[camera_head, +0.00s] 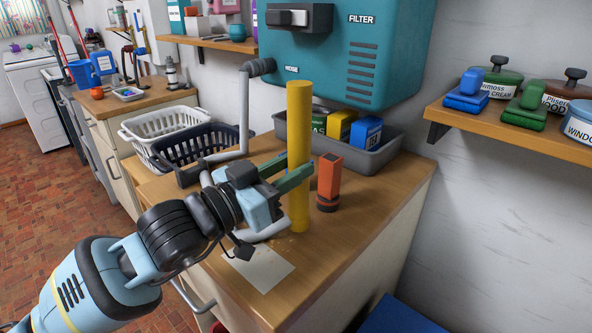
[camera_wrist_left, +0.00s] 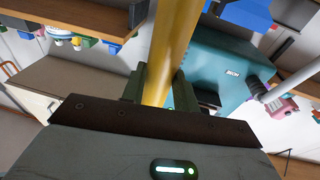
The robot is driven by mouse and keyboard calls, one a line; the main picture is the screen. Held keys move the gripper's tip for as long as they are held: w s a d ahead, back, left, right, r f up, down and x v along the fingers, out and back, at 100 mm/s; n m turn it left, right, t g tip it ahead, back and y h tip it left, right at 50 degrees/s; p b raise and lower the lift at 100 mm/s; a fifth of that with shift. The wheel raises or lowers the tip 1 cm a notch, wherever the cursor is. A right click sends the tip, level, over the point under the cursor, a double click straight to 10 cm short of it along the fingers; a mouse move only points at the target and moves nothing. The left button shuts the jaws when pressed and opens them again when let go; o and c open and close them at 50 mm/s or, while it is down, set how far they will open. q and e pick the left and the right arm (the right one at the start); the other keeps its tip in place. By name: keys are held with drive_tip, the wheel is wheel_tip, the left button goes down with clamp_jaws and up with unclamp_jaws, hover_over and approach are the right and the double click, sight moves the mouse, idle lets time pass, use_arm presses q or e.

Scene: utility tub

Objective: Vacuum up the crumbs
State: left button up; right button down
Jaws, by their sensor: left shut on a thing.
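My left gripper (camera_head: 292,180) is shut on an upright yellow tube (camera_head: 299,110) above the wooden counter. In the left wrist view the yellow tube (camera_wrist_left: 170,45) stands between the fingers (camera_wrist_left: 158,92). The tube's lower end is close to the counter; I cannot tell if it touches. A teal wall unit (camera_head: 395,60) marked FILTER and HOSE hangs behind. A grey hose (camera_head: 243,110) runs down from it, and a pale curved piece (camera_head: 265,229) lies near the tube's foot. Whether they join the tube is hidden. Crumbs are too small to make out surely. My right gripper is not in view.
A pale sheet (camera_head: 260,268) lies on the counter's front part (camera_head: 315,262). An orange and black object (camera_head: 329,180) stands just right of the tube. A grey bin (camera_head: 385,152) with boxes and a dark basket (camera_head: 195,146) stand behind. A shelf (camera_head: 510,125) juts out at right.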

use_arm(q)
drive_tip(key=shift+w+a+r+v, duration=0.75)
drive_tip(key=shift+a+r+v, duration=0.15)
drive_tip(key=shift+v, duration=5.85)
drive_tip(key=shift+w+a+f+b+x, duration=0.45)
drive_tip(key=shift+w+f+b+x, duration=0.35)
drive_tip(key=shift+x, duration=5.7)
drive_tip(key=shift+s+r+p, duration=0.1)
drive_tip(key=shift+r+p, duration=1.15)
drive_tip(key=shift+r, duration=1.65)
